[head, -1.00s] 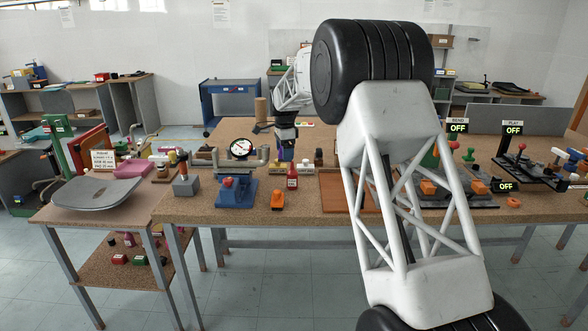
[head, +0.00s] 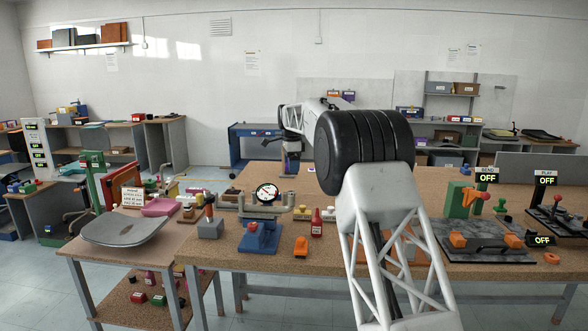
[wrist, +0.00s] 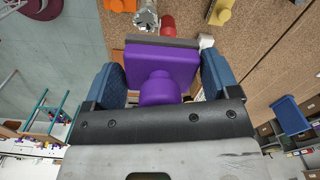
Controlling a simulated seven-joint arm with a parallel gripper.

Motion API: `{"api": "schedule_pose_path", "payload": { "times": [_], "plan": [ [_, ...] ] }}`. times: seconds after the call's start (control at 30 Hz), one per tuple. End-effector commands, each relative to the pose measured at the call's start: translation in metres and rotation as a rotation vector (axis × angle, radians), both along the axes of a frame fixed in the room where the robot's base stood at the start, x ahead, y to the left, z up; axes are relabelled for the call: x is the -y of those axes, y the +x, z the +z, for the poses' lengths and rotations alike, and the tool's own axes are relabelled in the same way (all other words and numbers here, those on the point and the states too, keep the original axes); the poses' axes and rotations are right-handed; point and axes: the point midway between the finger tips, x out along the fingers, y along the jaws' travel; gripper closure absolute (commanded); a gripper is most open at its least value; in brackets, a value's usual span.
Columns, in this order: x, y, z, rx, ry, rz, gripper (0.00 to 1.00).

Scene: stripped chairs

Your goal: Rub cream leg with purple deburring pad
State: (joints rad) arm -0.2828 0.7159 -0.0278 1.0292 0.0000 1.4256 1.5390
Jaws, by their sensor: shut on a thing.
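The purple deburring pad (wrist: 162,62) fills the middle of the wrist view, with a flat square body, a round knob and a grey face on its far side. My gripper (wrist: 163,82) is shut on it, one blue finger on each side. In the head view my gripper (head: 291,160) is small and far off, above the back of the workbench, with a bit of purple below it. I cannot tell whether this bar is the cream leg.
A grey chair seat (head: 125,228) lies on the lower side table. My arm hides the bench's middle.

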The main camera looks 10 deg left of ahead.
Motion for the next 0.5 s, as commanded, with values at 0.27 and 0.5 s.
{"api": "schedule_pose_path", "payload": {
  "times": [0.27, 0.5],
  "plan": [
    [0.000, 0.000, 0.000, 0.001, 0.000, 0.000, 0.38],
    [0.000, 0.000, -0.010, 0.001, 0.000, 0.000, 0.38]
  ]
}}
